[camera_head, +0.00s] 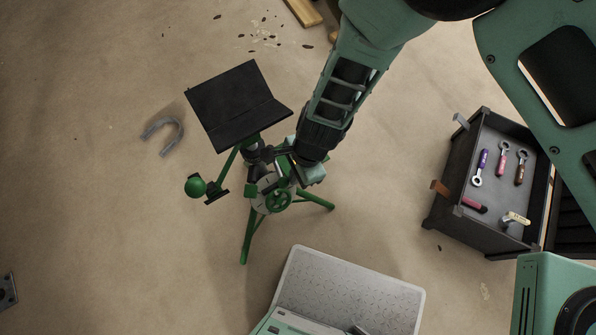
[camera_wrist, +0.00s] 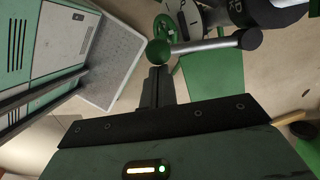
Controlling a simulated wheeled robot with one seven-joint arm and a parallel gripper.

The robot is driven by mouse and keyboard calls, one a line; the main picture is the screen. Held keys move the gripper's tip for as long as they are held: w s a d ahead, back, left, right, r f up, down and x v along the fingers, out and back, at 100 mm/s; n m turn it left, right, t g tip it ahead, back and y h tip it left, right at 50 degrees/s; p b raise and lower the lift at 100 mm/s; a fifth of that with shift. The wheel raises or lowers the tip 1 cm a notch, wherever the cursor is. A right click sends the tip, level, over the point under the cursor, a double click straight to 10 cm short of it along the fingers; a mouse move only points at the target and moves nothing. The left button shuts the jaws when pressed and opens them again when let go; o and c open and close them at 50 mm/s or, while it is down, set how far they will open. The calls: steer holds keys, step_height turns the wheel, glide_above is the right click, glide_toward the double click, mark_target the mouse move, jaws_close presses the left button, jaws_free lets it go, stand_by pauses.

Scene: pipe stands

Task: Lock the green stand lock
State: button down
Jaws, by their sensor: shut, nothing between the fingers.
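The green stand (camera_head: 247,235) stands on splayed legs and carries a tilted black plate (camera_head: 235,105). It has a pale round dial (camera_head: 265,190) and a green handwheel (camera_head: 278,201); the handwheel also shows in the wrist view (camera_wrist: 164,30).
Another green ball (camera_head: 196,187) sticks out at the stand's left. A dark tool box (camera_head: 440,205) with several wrenches stands at the right. A grey horseshoe-shaped piece (camera_head: 165,134) lies on the floor at the left. The floor left of the stand is mostly clear.

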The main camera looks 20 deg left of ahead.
stand_by(0.3)
steer(key=w+d+r+b, duration=0.1)
steer(key=w+d+r, duration=0.3)
steer(key=r, duration=0.5)
steer(key=shift+d, duration=0.45)
steer(key=shift+w, duration=0.1)
steer(key=s+d+r+n, duration=0.1)
steer(key=d+r+n, duration=0.25)
steer(key=r, duration=0.45)
steer(key=d+r+n, duration=0.2)
steer(key=r+n, duration=0.2)
steer(key=r, duration=0.4)
steer(key=s+d+r+n+t, duration=0.1)
steer(key=s+d+r+n, duration=0.2)
steer(key=d, duration=0.4)
steer(key=s+d+r+n+t+h, duration=0.1)
steer(key=s+d+r+n, duration=0.1)
steer(key=d+r+n, duration=0.4)
steer(key=shift+s+d+r, duration=0.4)
steer(key=shift+d+r, duration=0.15)
steer(key=shift+d, duration=0.35)
